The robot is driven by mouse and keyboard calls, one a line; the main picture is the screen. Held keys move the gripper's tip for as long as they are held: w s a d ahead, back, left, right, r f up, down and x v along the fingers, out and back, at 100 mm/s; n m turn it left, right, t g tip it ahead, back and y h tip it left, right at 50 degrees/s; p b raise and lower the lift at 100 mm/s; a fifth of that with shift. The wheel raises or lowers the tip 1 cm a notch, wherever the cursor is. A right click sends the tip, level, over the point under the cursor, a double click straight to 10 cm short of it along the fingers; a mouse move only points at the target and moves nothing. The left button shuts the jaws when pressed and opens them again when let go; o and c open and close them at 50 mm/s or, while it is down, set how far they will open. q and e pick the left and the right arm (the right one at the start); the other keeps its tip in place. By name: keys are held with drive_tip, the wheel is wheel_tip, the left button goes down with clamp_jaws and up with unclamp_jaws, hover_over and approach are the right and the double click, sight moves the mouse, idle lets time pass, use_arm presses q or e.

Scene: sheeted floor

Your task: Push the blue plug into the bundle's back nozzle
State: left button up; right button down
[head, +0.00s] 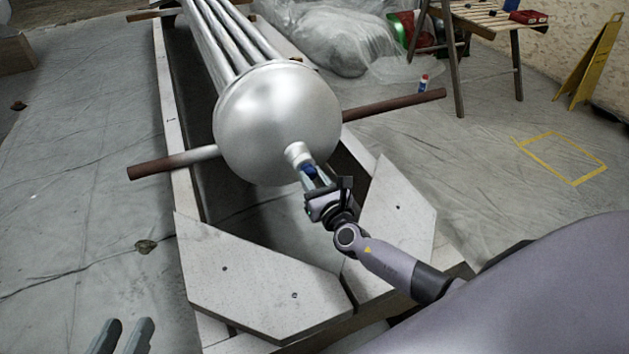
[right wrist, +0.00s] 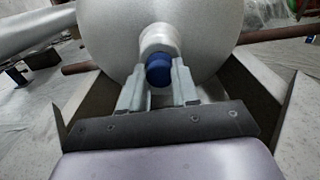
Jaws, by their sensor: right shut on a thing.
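The bundle (head: 262,130) is a silver tube bundle with a rounded end cap facing me. Its back nozzle (head: 297,153) is a short pale stub low on the cap; it also shows in the right wrist view (right wrist: 160,40). The blue plug (head: 309,171) is at the nozzle's mouth, held between the fingers of my right gripper (head: 313,177). In the right wrist view the blue plug (right wrist: 158,70) lines up with the nozzle and overlaps its opening; how deep it sits I cannot tell. My left gripper (head: 124,334) is at the bottom left, open and empty, far from the bundle.
The bundle lies in a long pale cradle (head: 260,290) with angled end boards. Rusty rods (head: 395,104) stick out on both sides. A wooden trestle table (head: 490,20), plastic-wrapped goods (head: 335,40) and a yellow floor sign (head: 590,55) stand behind. The floor at left is mostly clear.

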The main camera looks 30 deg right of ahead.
use_arm(q)
drive_tip(key=shift+f, duration=0.3)
use_arm(e)
drive_tip(key=shift+w, duration=0.15)
drive_tip(key=c, duration=0.8)
unclamp_jaws()
drive_tip(key=shift+f, duration=0.1)
use_arm(q)
drive_tip(key=shift+f, duration=0.1)
use_arm(e)
drive_tip(key=shift+o, duration=0.2)
drive_tip(key=shift+s, duration=0.55)
use_arm(q)
drive_tip(key=shift+d+r+p, duration=0.25)
drive_tip(key=shift+r+p, duration=0.7)
drive_tip(key=shift+p, duration=0.25)
use_arm(e)
drive_tip(key=s, duration=0.6)
drive_tip(key=shift+a, duration=0.2)
